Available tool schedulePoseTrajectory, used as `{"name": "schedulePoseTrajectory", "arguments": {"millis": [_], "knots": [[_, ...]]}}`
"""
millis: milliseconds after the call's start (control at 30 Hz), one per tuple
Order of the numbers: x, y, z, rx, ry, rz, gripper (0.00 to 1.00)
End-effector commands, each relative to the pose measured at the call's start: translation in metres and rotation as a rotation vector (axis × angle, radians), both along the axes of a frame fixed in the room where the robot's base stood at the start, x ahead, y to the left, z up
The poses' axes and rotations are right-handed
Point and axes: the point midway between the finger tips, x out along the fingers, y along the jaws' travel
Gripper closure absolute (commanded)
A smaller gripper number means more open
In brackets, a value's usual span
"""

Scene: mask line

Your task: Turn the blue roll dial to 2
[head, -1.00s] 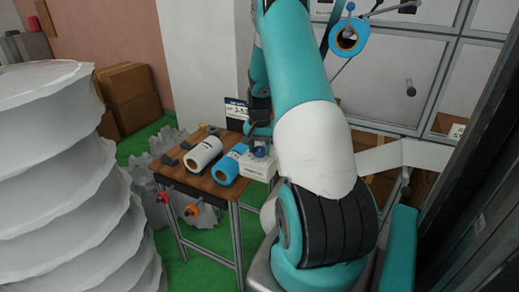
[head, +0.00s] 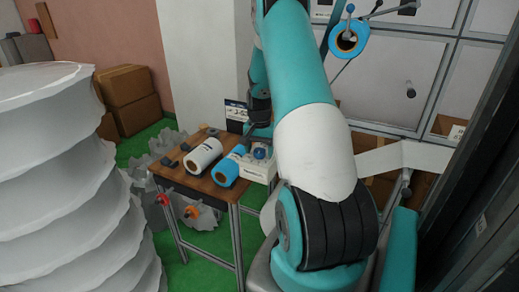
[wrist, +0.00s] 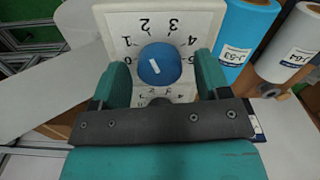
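The blue dial (wrist: 159,65) is round with a short white mark and sits on a white numbered plate (wrist: 195,15). In the wrist view the numerals appear upside down, with 2 and 3 along the top edge. The mark's exact reading is unclear. My gripper (wrist: 161,72) is open, its teal fingers on either side of the dial in the picture, with gaps showing; depth to the dial is hard to judge. In the head view the dial (head: 259,153) tops a white box (head: 258,171) on the table; my gripper is largely hidden there.
A blue roll (head: 226,172) and a white roll (head: 203,155) lie beside the box on the wooden table (head: 196,184). A small display (head: 237,112) stands behind them. Large white pleated shapes (head: 62,180) fill the left; boxes (head: 128,98) stand behind.

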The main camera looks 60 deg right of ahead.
Motion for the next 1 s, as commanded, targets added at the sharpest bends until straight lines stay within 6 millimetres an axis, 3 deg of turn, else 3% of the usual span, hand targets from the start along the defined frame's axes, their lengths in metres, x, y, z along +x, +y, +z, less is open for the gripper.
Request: {"name": "schedulePoseTrajectory", "arguments": {"millis": [167,333,800,1000], "knots": [[0.0,0.0,0.001,0.001,0.0,0.0,0.31],[0.0,0.0,0.019,-0.002,-0.001,0.0,0.31],[0.0,0.0,0.134,-0.003,-0.003,0.0,0.31],[0.0,0.0,0.164,-0.001,-0.001,0.0,0.31]]}}
